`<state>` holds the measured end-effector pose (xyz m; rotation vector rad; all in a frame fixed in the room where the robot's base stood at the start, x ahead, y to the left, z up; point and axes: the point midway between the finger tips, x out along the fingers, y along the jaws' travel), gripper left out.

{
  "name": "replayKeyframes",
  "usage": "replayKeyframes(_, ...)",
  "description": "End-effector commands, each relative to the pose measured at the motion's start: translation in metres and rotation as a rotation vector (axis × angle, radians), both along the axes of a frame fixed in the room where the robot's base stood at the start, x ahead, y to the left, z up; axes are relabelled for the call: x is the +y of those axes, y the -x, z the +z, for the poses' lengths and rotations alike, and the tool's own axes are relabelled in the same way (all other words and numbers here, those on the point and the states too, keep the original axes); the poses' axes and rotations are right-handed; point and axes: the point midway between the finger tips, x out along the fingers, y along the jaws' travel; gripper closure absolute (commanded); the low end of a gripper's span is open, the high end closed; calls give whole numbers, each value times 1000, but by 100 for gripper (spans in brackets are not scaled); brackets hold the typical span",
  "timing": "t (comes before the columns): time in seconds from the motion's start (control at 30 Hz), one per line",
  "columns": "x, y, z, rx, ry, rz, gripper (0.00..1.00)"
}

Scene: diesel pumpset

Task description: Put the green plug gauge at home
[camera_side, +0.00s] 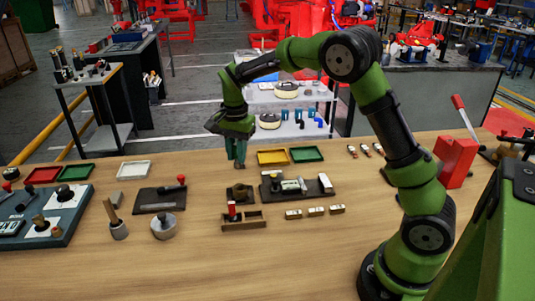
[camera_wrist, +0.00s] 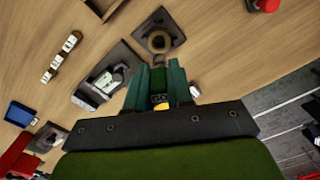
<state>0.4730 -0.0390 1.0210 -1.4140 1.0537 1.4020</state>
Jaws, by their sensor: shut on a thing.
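My gripper (camera_side: 236,162) hangs in the air above the table, behind the dark ring block. In the wrist view its teal fingers (camera_wrist: 157,78) are shut on the green plug gauge (camera_wrist: 158,76). The rack's edge also shows in the wrist view (camera_wrist: 101,10). A dark block with a ring (camera_side: 240,195) lies behind the rack.
A dark fixture with a grey gauge (camera_side: 293,186) lies right of the ring block. Several small pale blocks (camera_side: 315,211) lie right of the rack. Yellow (camera_side: 272,157) and green (camera_side: 306,154) trays lie behind.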

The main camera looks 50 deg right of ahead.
Motion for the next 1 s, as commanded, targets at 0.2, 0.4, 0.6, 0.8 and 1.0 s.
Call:
replayKeyframes(0.2,35,45,3,3,-22,177,100)
replayKeyframes(0.4,54,87,-11,11,-9,402,100)
replayKeyframes(0.6,56,98,-23,12,7,515,100)
replayKeyframes(0.8,55,97,-22,10,7,518,100)
replayKeyframes(1.0,55,97,-26,11,7,517,100)
